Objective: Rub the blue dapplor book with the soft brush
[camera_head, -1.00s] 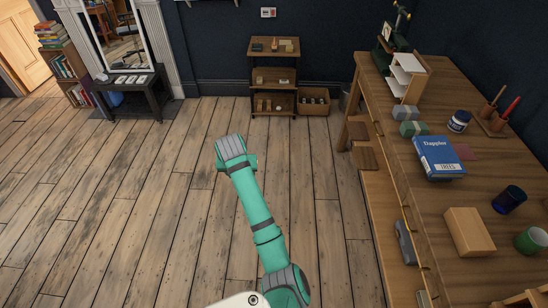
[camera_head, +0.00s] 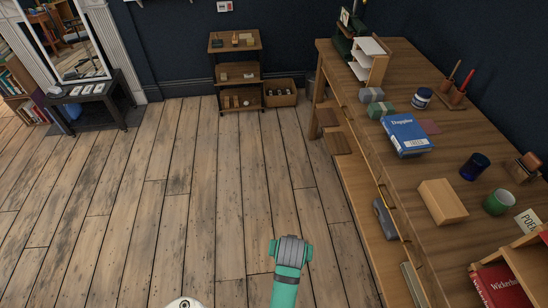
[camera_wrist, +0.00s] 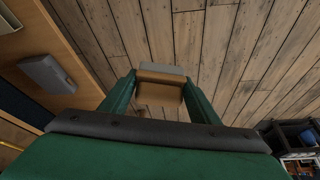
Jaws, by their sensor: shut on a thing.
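The blue Dapplor book (camera_head: 405,135) lies on the wooden desk in the head view, its white title facing up. My gripper (camera_wrist: 160,84) shows in the wrist view, its two green fingers shut on the soft brush (camera_wrist: 162,73), a tan block with a pale grey layer at its far side. Floorboards lie behind the brush in that view. The head view shows only part of my arm, in front of the desk; the gripper and brush are not visible there. The brush is apart from the book.
The desk (camera_head: 350,62) runs along the right. Grey (camera_head: 371,95) and green (camera_head: 381,110) blocks, a jar (camera_head: 422,98), a wooden box (camera_head: 442,201), a blue cup (camera_head: 475,167) and a green cup (camera_head: 499,202) stand around the book. The floor left of the desk is clear.

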